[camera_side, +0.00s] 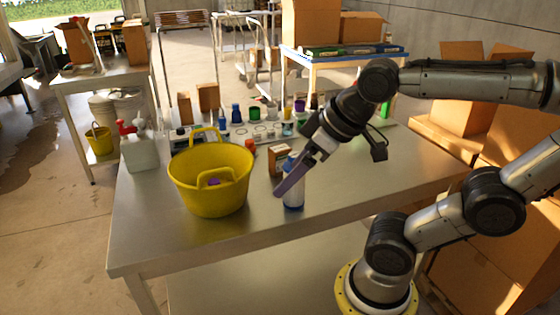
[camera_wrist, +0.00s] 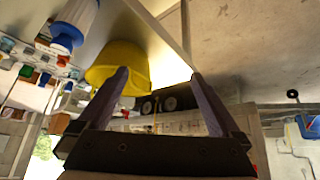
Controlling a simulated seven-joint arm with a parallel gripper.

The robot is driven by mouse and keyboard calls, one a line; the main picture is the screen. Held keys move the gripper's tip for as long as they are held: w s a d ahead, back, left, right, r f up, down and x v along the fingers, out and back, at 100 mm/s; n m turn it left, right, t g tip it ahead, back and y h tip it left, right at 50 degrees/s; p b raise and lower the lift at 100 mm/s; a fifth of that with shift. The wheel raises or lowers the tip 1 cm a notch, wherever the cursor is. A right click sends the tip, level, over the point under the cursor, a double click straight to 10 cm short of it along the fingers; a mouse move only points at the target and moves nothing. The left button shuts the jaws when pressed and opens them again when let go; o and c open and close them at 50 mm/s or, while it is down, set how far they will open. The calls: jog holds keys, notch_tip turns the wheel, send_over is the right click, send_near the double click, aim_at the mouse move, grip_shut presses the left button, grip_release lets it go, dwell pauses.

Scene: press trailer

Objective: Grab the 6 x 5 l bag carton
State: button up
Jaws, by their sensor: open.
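My gripper (camera_side: 283,188) is open and empty above the steel table, with its purple fingers in front of a white bottle with a blue top (camera_side: 293,196). A small brown carton with a pale front (camera_side: 279,160) stands just behind the fingers, partly covered by the bottle and gripper. Two plain brown cartons (camera_side: 208,97) stand farther back at the table's far edge. I cannot read any label, so I cannot tell which is the 6 x 5 l bag carton. In the wrist view my gripper (camera_wrist: 159,75) has its fingers wide apart, with nothing held between them.
A yellow bucket (camera_side: 210,185) stands left of my gripper. A white canister with a red top (camera_side: 139,152) is at the table's left edge. Several small jars and bottles crowd the back. The table's front right (camera_side: 375,195) is clear. Large cartons (camera_side: 525,160) are stacked at the right.

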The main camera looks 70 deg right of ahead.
jog(key=w+d+r+m+h, duration=0.1)
jog(key=w+d+r, duration=0.25)
jog(key=w, duration=0.35)
jog(key=m+g+h, duration=0.2)
jog(key=m+g, duration=0.1)
jog(key=m, duration=0.3)
send_over(278, 154)
jog(key=s, duration=0.3)
notch_tip(278, 154, down, 10)
jog(key=x, duration=1.3)
jog(key=shift+w+d, duration=0.3)
jog(key=shift+w, duration=0.05)
jog(key=c, duration=1.4)
